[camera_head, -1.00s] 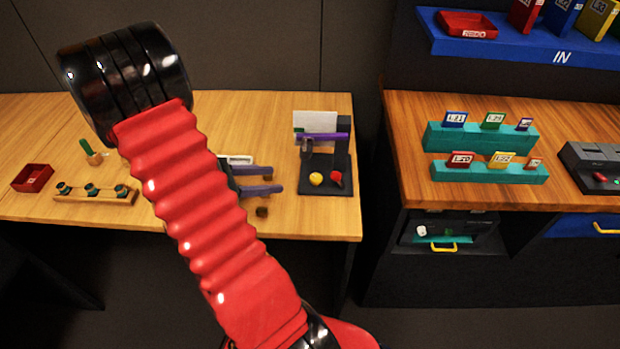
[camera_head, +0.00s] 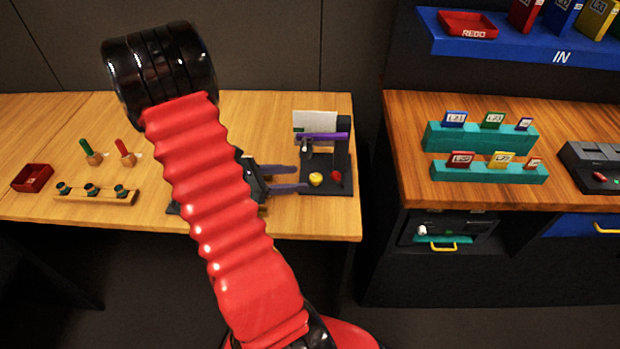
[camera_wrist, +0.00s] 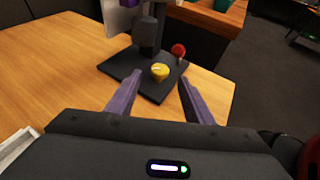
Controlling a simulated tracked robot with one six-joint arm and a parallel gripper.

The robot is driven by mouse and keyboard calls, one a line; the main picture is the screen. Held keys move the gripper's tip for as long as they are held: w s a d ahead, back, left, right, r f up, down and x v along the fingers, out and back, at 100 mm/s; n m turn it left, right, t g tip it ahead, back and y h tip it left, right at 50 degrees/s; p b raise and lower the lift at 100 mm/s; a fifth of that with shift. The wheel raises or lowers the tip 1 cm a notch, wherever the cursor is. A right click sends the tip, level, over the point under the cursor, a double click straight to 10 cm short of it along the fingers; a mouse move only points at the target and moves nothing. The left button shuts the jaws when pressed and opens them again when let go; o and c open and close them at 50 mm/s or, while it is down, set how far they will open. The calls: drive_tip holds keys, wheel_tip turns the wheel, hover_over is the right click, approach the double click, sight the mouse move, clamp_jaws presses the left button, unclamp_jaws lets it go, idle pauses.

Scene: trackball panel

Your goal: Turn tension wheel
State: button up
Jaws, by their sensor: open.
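A dark panel (camera_head: 328,183) stands on the wooden table near its right edge. It carries a yellow knob (camera_head: 316,179), a red knob (camera_head: 336,176) and a purple bar (camera_head: 322,136). I cannot tell for sure which part is the tension wheel. My gripper (camera_head: 303,179) is open, its two purple fingers pointing right at the panel. In the wrist view the fingers of my gripper (camera_wrist: 152,92) are spread and empty. The yellow knob (camera_wrist: 160,72) lies ahead between them, apart from both. The red knob (camera_wrist: 178,50) sits just beyond, to the right.
A dark upright post (camera_wrist: 147,36) rises from the panel behind the yellow knob. A red tray (camera_head: 32,178), green and red-handled tools and a wooden rack (camera_head: 95,197) are at the left. A second bench (camera_head: 480,200) stands across a gap at the right.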

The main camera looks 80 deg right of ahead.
sight(314, 177)
drive_tip(key=shift+x, duration=3.1)
drive_tip(key=c, duration=1)
drive_tip(key=shift+w+d+m+g+y, duration=0.15)
drive_tip(key=shift+m+g+y, duration=0.5)
drive_tip(key=shift+m+y, duration=0.55)
drive_tip(key=shift+d+m+g+y, duration=0.15)
drive_tip(key=shift+m+g+y, duration=0.5)
drive_tip(key=shift+m+y, duration=0.5)
drive_tip(key=o, duration=1)
